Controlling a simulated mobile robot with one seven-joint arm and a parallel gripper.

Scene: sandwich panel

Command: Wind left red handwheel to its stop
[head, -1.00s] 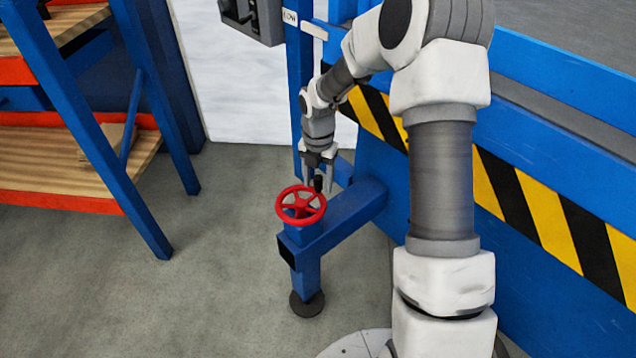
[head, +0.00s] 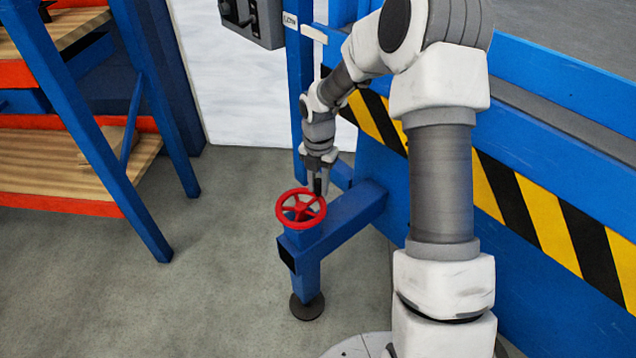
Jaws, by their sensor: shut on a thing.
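The red handwheel (head: 288,213) lies flat on top of a blue post at the end of a blue outrigger beam (head: 345,216). My gripper (head: 317,190) points down at the wheel's far right rim. Its fingers are closed together on the dark handle knob that stands up from the rim. The knob is mostly hidden between the fingers.
A blue rack with wooden shelves (head: 70,165) stands at the left. A blue machine frame with yellow-black striping (head: 540,215) fills the right. A grey control box (head: 252,22) hangs above. A round foot (head: 307,306) is under the post. Floor left of the wheel is clear.

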